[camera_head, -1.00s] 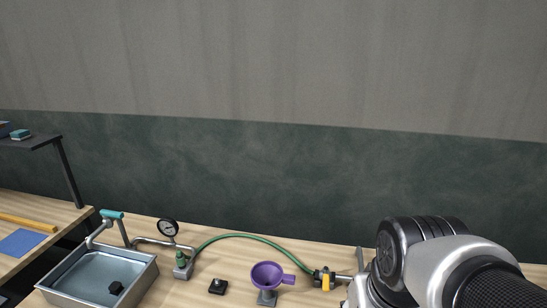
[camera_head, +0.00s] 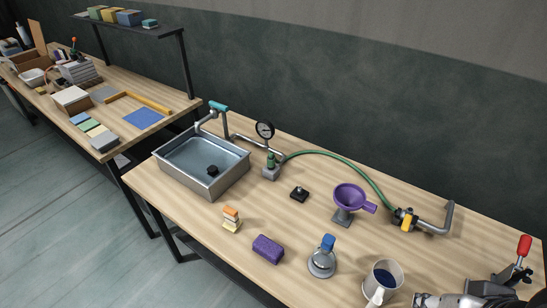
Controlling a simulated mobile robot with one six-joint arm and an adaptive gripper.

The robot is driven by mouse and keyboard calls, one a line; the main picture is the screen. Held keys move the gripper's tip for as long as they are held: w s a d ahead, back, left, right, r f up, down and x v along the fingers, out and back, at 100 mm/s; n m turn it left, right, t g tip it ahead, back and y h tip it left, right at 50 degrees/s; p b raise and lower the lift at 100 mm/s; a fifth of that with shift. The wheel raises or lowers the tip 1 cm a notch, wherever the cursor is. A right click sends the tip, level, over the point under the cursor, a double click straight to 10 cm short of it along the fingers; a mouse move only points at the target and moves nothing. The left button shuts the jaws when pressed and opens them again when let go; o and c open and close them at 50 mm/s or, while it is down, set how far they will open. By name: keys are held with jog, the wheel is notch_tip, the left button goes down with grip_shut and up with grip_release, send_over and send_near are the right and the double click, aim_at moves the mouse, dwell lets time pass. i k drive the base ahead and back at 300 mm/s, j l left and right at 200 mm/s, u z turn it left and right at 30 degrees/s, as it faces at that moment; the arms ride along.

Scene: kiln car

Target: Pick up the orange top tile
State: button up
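A small stack of tiles stands on the near workbench, left of the middle of the view. Its top piece is the orange tile (camera_head: 231,212), with a whitish layer and a yellow layer (camera_head: 231,228) below it. Nothing touches the orange tile from above.
A metal sink (camera_head: 203,164) stands behind the stack. A purple sponge (camera_head: 268,249), blue-topped metal item (camera_head: 322,258), mug (camera_head: 382,281), purple funnel (camera_head: 349,197) and red-handled clamp (camera_head: 515,259) stand to the right. A cluttered second bench (camera_head: 88,97) is at left.

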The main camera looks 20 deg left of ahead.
aim_at(232, 223)
jog(key=u, duration=1.55)
